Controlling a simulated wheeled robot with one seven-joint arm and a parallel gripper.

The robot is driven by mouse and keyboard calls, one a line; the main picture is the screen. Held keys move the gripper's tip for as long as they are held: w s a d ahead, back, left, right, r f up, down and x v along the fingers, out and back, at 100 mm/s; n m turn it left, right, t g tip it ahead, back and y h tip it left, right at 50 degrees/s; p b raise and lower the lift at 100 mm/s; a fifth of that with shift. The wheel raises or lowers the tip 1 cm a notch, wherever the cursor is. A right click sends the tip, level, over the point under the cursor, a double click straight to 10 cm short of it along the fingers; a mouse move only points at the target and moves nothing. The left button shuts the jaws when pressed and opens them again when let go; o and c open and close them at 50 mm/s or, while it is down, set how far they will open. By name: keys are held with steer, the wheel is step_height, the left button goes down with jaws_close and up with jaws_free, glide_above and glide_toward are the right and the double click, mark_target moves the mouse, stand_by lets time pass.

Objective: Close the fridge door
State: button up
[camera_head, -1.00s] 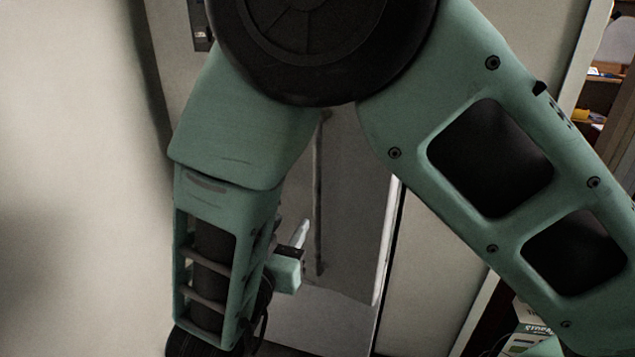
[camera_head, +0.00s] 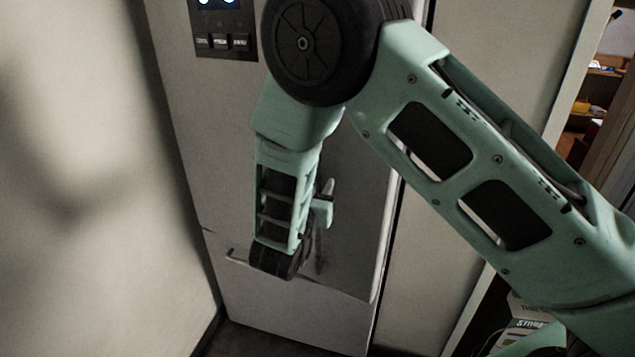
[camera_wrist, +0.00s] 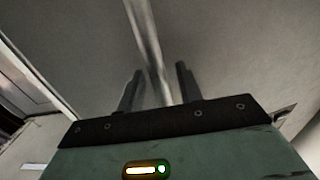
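The fridge (camera_head: 225,130) is a tall, pale grey unit in the head view, with a dark control panel (camera_head: 224,28) at its upper left. My arm hides much of the door's middle. My gripper (camera_wrist: 158,75) shows in the wrist view with its two dark fingers apart. A long pale bar, seemingly the door handle (camera_wrist: 145,35), runs between or just beyond them; I cannot tell whether they touch it. The gripper is partly hidden in the head view.
A lower drawer (camera_head: 270,310) with a thin handle (camera_head: 240,260) is under the door. A pale wall (camera_head: 70,150) stands close on the left. A panel (camera_head: 480,110) borders the fridge on the right, with shelves (camera_head: 600,80) beyond. Dark floor shows at the bottom.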

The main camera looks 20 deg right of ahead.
steer(key=shift+w+d, duration=0.1)
jaws_close()
steer(key=s+d+b+x, duration=0.1)
steer(key=d+b+x, duration=0.1)
steer(key=x, duration=1)
steer(key=shift+s+d, duration=0.2)
steer(key=shift+r, duration=0.1)
steer(key=shift+c, duration=1.4)
jaws_free()
steer(key=shift+o, duration=1.4)
steer(key=shift+w+d, duration=0.15)
